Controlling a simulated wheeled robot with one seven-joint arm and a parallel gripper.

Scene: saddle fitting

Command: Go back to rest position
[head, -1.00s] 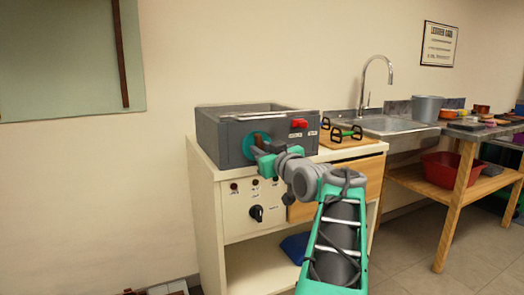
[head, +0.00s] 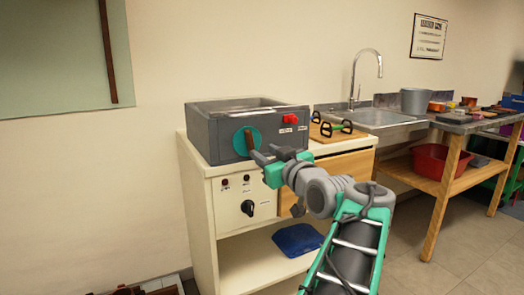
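My gripper (head: 261,156) is at the end of my grey and green arm, in front of the grey box-shaped machine (head: 222,140) on the cream cabinet. Its two dark fingers point left and look spread apart, with nothing seen between them. The round teal dial with a brown handle (head: 248,138) on the machine's front lies just behind the fingertips in the head view. I cannot tell the exact gap between the fingers and the handle.
A wooden board with black handles (head: 330,130), a sink (head: 375,118) and a wooden table with a red basin (head: 432,160) stand to the right.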

